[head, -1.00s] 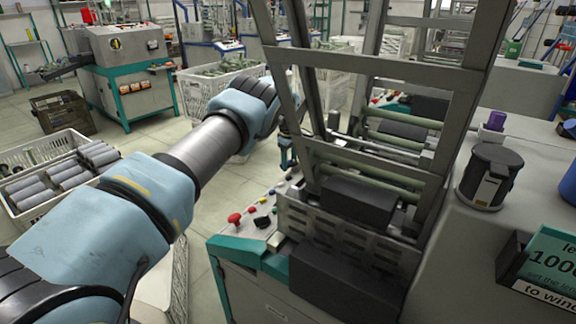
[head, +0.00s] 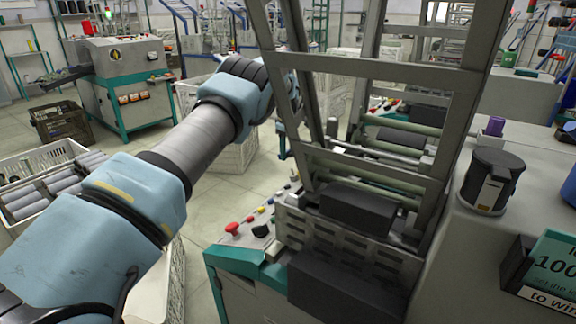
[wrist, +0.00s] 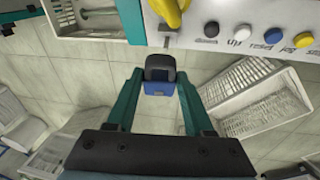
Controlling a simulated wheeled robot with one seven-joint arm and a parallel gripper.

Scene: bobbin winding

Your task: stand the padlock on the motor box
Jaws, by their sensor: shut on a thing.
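In the wrist view, my gripper (wrist: 159,82) has its two teal fingers closed on the padlock, which has a blue body (wrist: 158,89) and a dark grey top part (wrist: 160,66). Pale floor shows behind it, with the machine's button panel beyond the fingertips. In the head view, my gripper (head: 283,145) is small, beside the left side of the machine frame, above the panel's far end. I cannot make out the padlock there. Dark boxes sit on the machine, one between the frame posts (head: 358,207) and one lower at the front (head: 342,283); I cannot tell which is the motor box.
The button panel (wrist: 262,17) has several buttons and a yellow part (wrist: 173,12). The grey frame (head: 360,62) rises close to my arm. A black canister (head: 490,182) stands on the right-hand surface. White crates (wrist: 262,92) stand on the floor.

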